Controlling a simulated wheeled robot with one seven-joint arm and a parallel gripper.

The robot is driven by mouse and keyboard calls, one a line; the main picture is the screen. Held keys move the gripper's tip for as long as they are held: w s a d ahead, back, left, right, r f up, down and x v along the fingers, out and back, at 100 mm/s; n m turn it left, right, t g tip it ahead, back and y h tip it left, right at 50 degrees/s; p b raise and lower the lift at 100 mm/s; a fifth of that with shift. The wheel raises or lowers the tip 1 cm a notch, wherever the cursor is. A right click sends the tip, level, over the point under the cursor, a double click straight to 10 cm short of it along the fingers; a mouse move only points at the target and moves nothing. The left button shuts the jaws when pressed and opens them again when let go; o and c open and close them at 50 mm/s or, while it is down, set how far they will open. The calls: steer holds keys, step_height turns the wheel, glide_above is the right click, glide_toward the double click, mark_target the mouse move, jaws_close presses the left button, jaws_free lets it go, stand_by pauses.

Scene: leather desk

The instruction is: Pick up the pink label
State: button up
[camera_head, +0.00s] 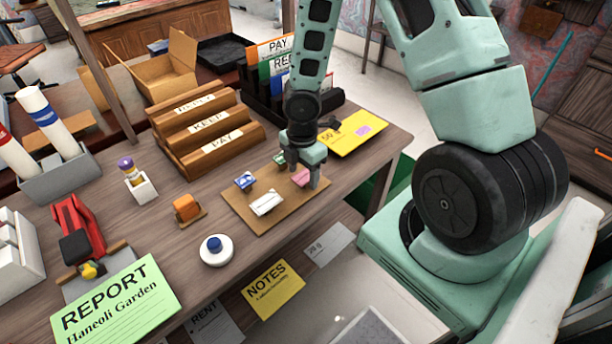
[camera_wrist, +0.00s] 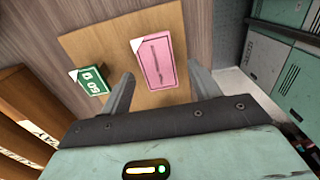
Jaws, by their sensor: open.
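The pink label (camera_head: 299,178) lies on a flat brown board (camera_head: 238,213) near the front right of the desk. In the wrist view the pink label (camera_wrist: 153,62) has a dark line on it and a pale folded corner, and rests on the tan board (camera_wrist: 90,40). My gripper (camera_head: 304,173) is over the right part of the board, close to the pink label. In the wrist view my gripper (camera_wrist: 160,76) has its two fingers apart on either side of the label's near end, with nothing held. Whether the fingers touch the board cannot be told.
A green label (camera_wrist: 92,82) is left of the pink one. A blue-and-white label (camera_head: 245,181) and a white label (camera_head: 266,203) share the board. A wooden sorter (camera_head: 205,125) stands behind, a yellow sheet (camera_head: 355,131) lies right, and a round blue-topped piece (camera_head: 216,250) sits in front.

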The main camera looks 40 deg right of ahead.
steer(key=c, duration=1.1)
steer(key=shift+o, duration=0.2)
